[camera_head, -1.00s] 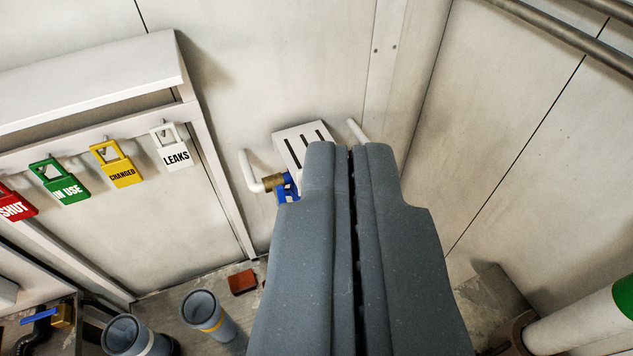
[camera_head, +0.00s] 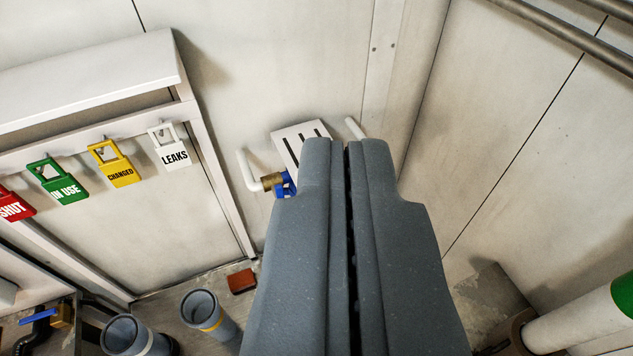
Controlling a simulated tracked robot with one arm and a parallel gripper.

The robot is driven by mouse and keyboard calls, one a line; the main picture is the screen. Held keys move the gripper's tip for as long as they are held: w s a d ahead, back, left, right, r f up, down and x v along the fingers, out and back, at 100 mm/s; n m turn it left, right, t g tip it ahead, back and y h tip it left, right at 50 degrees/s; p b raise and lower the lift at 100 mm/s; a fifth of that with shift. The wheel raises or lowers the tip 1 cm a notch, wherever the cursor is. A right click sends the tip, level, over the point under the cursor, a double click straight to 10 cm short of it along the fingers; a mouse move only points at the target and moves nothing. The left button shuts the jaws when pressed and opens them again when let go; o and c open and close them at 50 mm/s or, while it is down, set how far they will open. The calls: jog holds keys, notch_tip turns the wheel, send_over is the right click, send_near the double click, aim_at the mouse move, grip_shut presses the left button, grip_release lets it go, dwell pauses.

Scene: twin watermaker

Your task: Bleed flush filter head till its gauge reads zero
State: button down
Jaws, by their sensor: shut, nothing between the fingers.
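My gripper (camera_head: 345,147) is shut and empty. Its two grey fingers fill the lower middle of the view and point at the back wall. Behind the fingertips is a white slotted plate or box (camera_head: 290,141), partly hidden. A brass valve (camera_head: 272,182) with a blue handle (camera_head: 285,186) sits on a white pipe (camera_head: 249,170) just left of the fingers. The fingers hide part of it, and I cannot tell whether they touch it. I cannot make out a filter head or a gauge.
Red, green, yellow (camera_head: 114,168) and white (camera_head: 170,150) tags hang on a rail at left. Two grey cups (camera_head: 209,314) and a red-brown block (camera_head: 242,281) are below. Another blue-handled valve (camera_head: 62,315) is at lower left. A white pipe (camera_head: 575,320) is at lower right.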

jog(key=w+d+f+m+t+y+b, duration=0.1)
jog(key=w+f+m+t+b, duration=0.25)
jog(key=w+f, duration=1.45)
jog(key=d+f+m+h+b, duration=0.1)
jog(key=f+m+h, duration=0.3)
jog(key=f, duration=0.8)
jog(key=w+d+f+m+h+b, duration=0.1)
jog(key=d+f+m+h+b, duration=0.1)
jog(key=f, duration=1.1)
jog(key=shift+d+m+h+b, duration=0.2)
jog(key=shift+m+h+b, duration=0.55)
jog(key=shift+m+h, duration=0.2)
jog(key=shift+y, duration=0.25)
jog(key=w+a+p, duration=0.3)
jog(key=w, duration=0.5)
jog(key=shift+a, duration=0.4)
jog(key=shift+p, duration=0.3)
